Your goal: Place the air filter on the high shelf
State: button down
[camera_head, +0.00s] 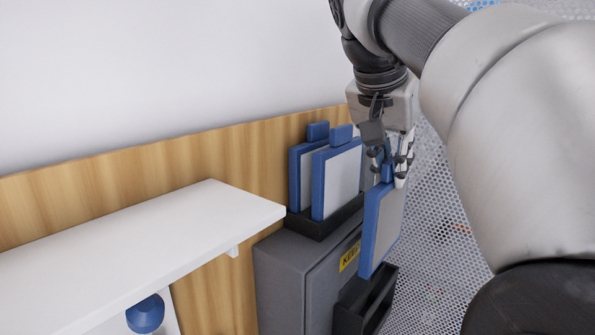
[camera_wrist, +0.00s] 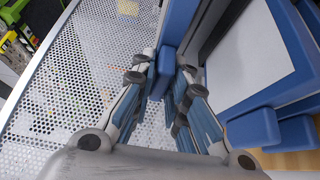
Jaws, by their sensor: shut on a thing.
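My gripper (camera_head: 391,165) points down and is shut on the top tab of a blue-framed air filter (camera_head: 386,225) with a grey panel. The filter hangs upright in front of the grey cabinet. Its lower edge appears just above a black open holder (camera_head: 373,310); whether they touch is unclear. In the wrist view the fingers (camera_wrist: 168,90) close around the blue tab (camera_wrist: 162,75). A white shelf (camera_head: 150,250) juts from the wall at the left, its visible top bare.
Two similar blue filters (camera_head: 340,180) stand in a black rack (camera_head: 315,226) on a grey cabinet (camera_head: 285,285) with a yellow label. A blue round object (camera_head: 145,314) is under the white shelf. Perforated metal (camera_head: 440,260) lies right of the cabinet.

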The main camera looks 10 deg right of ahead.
aim_at(159, 221)
jog(key=k, duration=1)
